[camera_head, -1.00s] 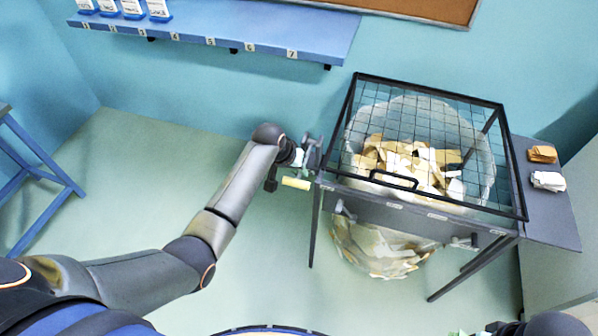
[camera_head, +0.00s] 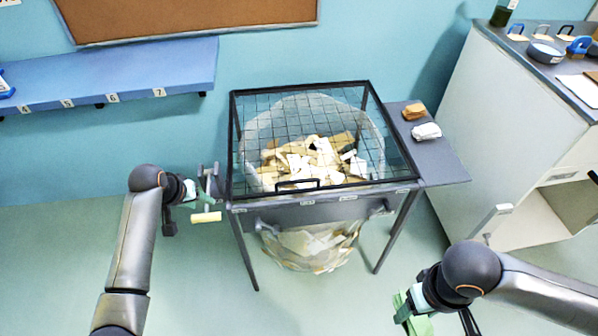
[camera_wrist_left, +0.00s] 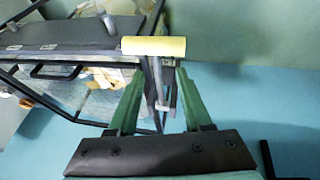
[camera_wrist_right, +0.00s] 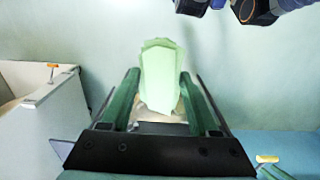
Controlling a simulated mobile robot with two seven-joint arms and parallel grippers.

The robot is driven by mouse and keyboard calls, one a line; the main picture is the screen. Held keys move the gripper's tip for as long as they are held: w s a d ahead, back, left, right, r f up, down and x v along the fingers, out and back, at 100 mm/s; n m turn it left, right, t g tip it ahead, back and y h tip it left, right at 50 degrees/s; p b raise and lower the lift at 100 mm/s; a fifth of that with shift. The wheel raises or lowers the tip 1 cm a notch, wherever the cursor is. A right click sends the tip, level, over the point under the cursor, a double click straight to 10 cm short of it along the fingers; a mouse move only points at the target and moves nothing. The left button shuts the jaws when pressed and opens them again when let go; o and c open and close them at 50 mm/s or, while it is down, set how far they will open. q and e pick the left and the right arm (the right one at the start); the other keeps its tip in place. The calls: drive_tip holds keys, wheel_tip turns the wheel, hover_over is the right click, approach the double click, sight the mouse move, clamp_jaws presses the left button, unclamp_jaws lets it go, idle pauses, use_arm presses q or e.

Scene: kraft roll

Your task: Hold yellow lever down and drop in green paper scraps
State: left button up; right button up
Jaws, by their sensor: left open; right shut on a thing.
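The yellow lever handle (camera_head: 206,217) sticks out at the left side of the caged table. My left gripper (camera_head: 197,197) is open beside it; in the left wrist view the yellow handle (camera_wrist_left: 153,46) lies across, just beyond the open fingers (camera_wrist_left: 150,100), with a grey rod between them. My right gripper (camera_head: 410,305) is shut on the green paper scraps (camera_head: 418,324), in front and to the right of the table. The scraps (camera_wrist_right: 160,75) stand up between the fingers in the right wrist view. A clear bag (camera_head: 310,248) of pale scraps hangs under the mesh lid (camera_head: 300,125).
The lid's front handle (camera_head: 298,184) is at the table's front edge. Orange and white bundles (camera_head: 425,131) lie on the right side shelf (camera_head: 445,165). A white cabinet (camera_head: 520,110) stands at the right. The floor between my arms is clear.

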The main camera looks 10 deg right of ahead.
use_arm(q)
drive_tip(key=v, duration=0.8)
drive_tip(key=shift+r, duration=0.35)
drive_tip(key=shift+s+f, duration=0.1)
